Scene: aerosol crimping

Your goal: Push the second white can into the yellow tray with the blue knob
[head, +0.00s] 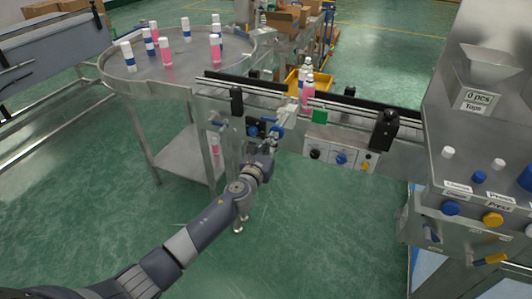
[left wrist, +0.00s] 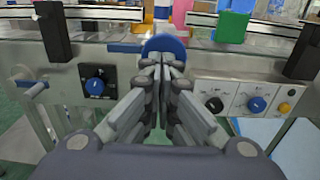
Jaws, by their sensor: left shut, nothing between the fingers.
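My left gripper (head: 266,136) is shut and empty, in front of the conveyor. In the left wrist view its closed fingertips (left wrist: 164,64) point at a round blue knob (left wrist: 164,43), which sits just beyond them. I cannot tell whether they touch it. In the head view the blue knob (head: 277,131) is beside the fingertips. A pink can with a white top (head: 308,91) stands on the conveyor, with another white top just behind it. The yellow tray (head: 291,80) is behind the conveyor, partly hidden by the cans. My right gripper is not in view.
A round metal table (head: 130,72) at the back left holds several pink and blue-banded white cans. A control panel (head: 340,156) with knobs is on the conveyor front. A green block (head: 319,116) sits at the conveyor edge. A hopper machine (head: 480,120) stands at right.

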